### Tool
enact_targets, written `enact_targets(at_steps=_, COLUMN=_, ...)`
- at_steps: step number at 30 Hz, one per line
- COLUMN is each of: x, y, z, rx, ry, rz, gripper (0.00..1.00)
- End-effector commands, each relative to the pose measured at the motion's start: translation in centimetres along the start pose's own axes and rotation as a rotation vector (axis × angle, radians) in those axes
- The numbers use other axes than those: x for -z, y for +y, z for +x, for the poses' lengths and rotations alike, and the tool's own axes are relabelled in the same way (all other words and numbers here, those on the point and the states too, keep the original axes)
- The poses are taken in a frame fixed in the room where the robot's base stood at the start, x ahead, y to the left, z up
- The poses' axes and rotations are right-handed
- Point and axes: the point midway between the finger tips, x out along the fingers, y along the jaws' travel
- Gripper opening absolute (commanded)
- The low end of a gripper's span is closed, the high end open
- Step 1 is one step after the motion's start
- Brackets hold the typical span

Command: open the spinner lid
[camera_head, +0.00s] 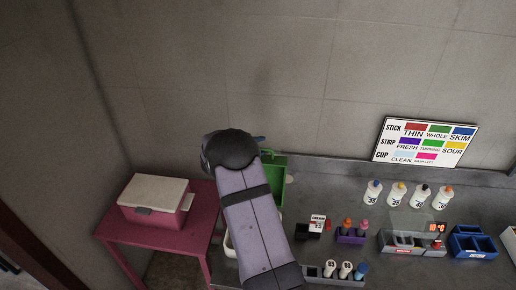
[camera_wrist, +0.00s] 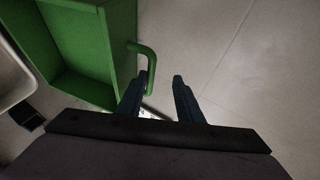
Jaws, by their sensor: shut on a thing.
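A green box-like body (camera_head: 279,168) stands behind my arm, left of the middle in the head view. I take its green panel as the spinner lid, though most of it is hidden by my arm. In the wrist view the green panel (camera_wrist: 117,40) stands at upper left, with an inside face showing. A bent green handle (camera_wrist: 148,58) sticks out from it. In the head view the arm covers most of the gripper.
A pink table (camera_head: 198,215) with a white-lidded pink box (camera_head: 152,191) stands at left. On the grey counter at right are several bottles (camera_head: 397,195), coloured racks, a display unit (camera_head: 437,234) and a blue box (camera_head: 472,243). A sign (camera_head: 425,143) stands behind.

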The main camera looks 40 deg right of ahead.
Motion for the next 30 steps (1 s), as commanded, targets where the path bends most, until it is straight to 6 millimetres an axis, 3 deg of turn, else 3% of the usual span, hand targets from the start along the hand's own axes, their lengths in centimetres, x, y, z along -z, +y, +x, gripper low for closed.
enact_targets(at_steps=8, x=-0.3, y=-0.5, z=-1.6, rx=0.012, ry=-0.006, rz=0.005, gripper=0.28)
enact_targets(at_steps=21, x=-0.4, y=-0.6, z=-6.8, rx=0.014, ry=-0.008, rz=0.005, gripper=0.28)
enact_targets(at_steps=30, x=-0.1, y=-0.2, z=-7.5, rx=0.004, ry=-0.002, rz=0.002, gripper=0.28)
